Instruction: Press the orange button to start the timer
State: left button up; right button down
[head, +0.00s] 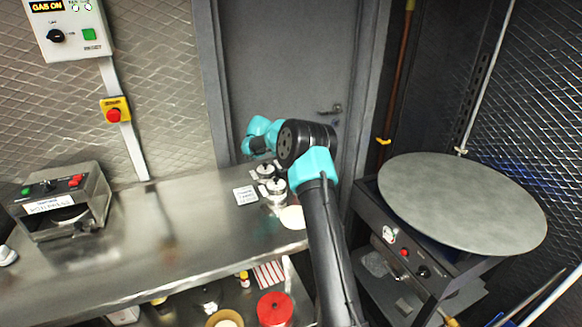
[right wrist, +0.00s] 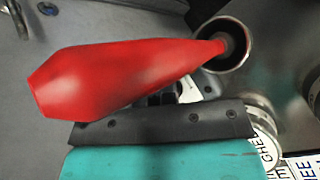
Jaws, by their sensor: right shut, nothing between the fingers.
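No button in the head view is clearly orange. A metal box (head: 85,212) on the left of the steel counter has a green button (head: 27,190) and reddish buttons (head: 74,181) on top; I cannot tell if it is the timer. My right gripper (head: 256,146) is over the counter's back right, far right of the box, its fingertips hard to make out. In the right wrist view its red tapered fingers (right wrist: 222,46) are shut and empty, overlapping a round metal canister (right wrist: 236,35); I cannot tell if they touch. My left gripper is out of view.
Small metal canisters (head: 274,189) and a white label card (head: 246,195) stand below my right gripper. A yellow box with a red knob (head: 114,115) and a gas panel (head: 70,28) hang on the wall. A round griddle (head: 462,203) is at right. The counter's middle is clear.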

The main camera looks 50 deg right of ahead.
jog(key=shift+f, duration=1.5)
dwell(0.9)
jog(key=shift+f, duration=0.45)
jog(key=shift+f, duration=0.3)
dwell(0.6)
jog(key=shift+a+f, duration=0.15)
jog(key=shift+f, duration=0.55)
dwell(0.5)
jog(key=shift+s+r, duration=0.1)
jog(key=shift+r, duration=1.15)
jog(key=shift+r, duration=2.5)
